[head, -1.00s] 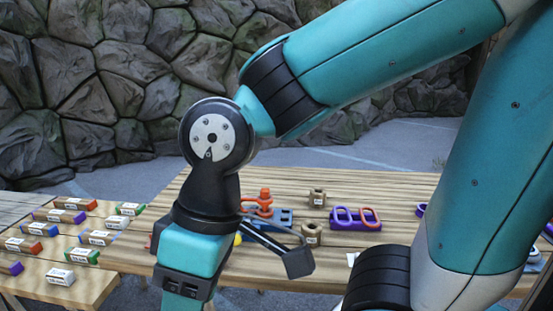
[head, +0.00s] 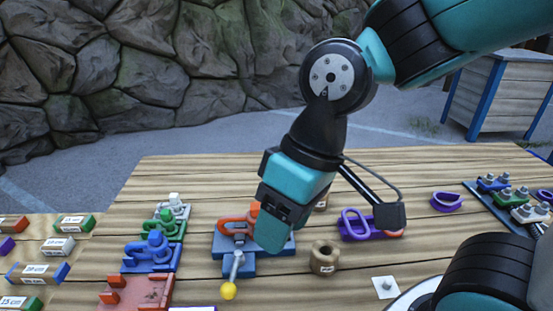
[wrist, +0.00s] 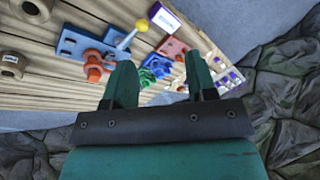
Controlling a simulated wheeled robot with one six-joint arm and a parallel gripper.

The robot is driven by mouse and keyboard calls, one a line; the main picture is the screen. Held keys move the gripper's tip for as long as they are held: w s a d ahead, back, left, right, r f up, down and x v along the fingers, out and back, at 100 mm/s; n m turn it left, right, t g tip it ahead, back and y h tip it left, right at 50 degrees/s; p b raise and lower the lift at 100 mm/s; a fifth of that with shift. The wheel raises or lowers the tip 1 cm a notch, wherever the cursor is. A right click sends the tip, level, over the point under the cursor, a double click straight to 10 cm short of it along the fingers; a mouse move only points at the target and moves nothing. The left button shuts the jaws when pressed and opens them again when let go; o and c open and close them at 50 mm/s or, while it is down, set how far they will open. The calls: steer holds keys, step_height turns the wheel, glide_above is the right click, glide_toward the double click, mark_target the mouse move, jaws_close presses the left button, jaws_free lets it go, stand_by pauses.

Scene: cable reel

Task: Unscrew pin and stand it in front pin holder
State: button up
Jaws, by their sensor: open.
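An orange shackle (head: 236,226) sits on a blue fixture (head: 222,249) on the table. A grey rod with a yellow ball end (head: 228,290) sticks out from the fixture's front. The shackle's pin is not clearly distinguishable; my gripper hides part of the shackle in the head view. The front pin holder (head: 324,257) is a wooden cylinder with a hole in its top, right of the fixture. My gripper (head: 275,240) points down in front of the shackle. In the wrist view its fingers (wrist: 158,65) are apart and empty, with the orange shackle (wrist: 93,66) beyond.
A second wooden holder (head: 321,203) stands behind, partly hidden. Blue (head: 152,252), green and red fixtures stand left. Labelled blocks (head: 40,272) fill the left side table. A white plate with a stud (head: 386,287) lies front right.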

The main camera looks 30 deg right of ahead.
steer(key=w+d+m+h+p, duration=0.15)
steer(key=w+m+p, duration=0.45)
steer(key=w, duration=0.6)
steer(key=w+d+f+m+p, duration=0.1)
steer(key=w+f+p, duration=0.1)
steer(key=w+f, duration=0.1)
steer(key=w+d+f+m+h+p, duration=0.1)
steer(key=w+f+m+p, duration=0.1)
steer(key=w+f, duration=0.1)
steer(key=w+d+f+m+h+p, duration=0.1)
steer(key=w+f+p, duration=0.1)
steer(key=w+f, duration=0.1)
steer(key=shift+w+d+m+h, duration=0.25)
steer(key=shift+w+m, duration=0.15)
steer(key=shift+w, duration=0.15)
step_height(320, 180, down, 4)
steer(key=b, duration=0.2)
steer(key=shift+b, duration=0.3)
steer(key=shift+r+m, duration=0.15)
steer(key=shift+m, duration=0.15)
steer(key=m, duration=0.4)
steer(key=shift+m, duration=0.3)
steer(key=m, duration=0.7)
steer(key=shift+m, duration=0.4)
steer(key=m, duration=0.5)
